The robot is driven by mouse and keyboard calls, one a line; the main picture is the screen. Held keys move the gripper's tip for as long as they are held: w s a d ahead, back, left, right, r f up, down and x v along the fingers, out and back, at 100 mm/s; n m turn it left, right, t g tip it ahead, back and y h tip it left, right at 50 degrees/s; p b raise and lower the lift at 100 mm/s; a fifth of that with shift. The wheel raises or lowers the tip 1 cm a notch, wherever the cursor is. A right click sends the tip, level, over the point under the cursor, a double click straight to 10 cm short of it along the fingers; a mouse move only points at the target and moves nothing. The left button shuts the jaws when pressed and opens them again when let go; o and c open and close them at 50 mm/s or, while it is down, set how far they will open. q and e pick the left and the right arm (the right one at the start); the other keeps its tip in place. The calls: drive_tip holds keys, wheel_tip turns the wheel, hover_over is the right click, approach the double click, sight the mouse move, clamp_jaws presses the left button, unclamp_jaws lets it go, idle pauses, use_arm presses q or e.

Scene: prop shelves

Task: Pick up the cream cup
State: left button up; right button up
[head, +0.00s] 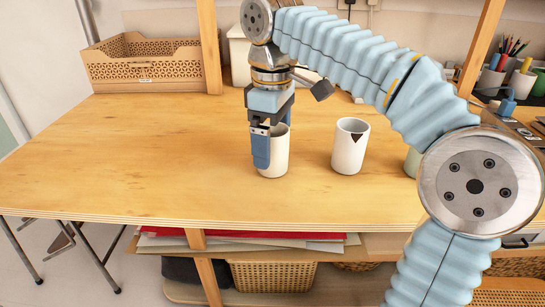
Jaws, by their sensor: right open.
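A plain cream cup (277,158) stands upright on the wooden table, near its front edge. My right gripper (268,145) points down at this cup and is open. One blue finger hangs in front of the cup's left side and hides part of it. The other finger is mostly hidden, so I cannot tell whether it is inside or behind the cup, or whether either finger touches it. My left gripper is not in view.
An off-white cup (347,152) with a dark triangular mark stands to the right. A pale green cup (412,162) is partly hidden behind my right arm. A perforated tan basket (145,70) sits at the back left. The table's left side is clear.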

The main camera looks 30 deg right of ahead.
wheel_tip(320, 180, down, 2)
drive_tip(key=shift+f, duration=0.1)
drive_tip(key=shift+c, duration=0.4)
drive_tip(key=c, duration=1.1)
drive_tip(key=shift+c, duration=0.2)
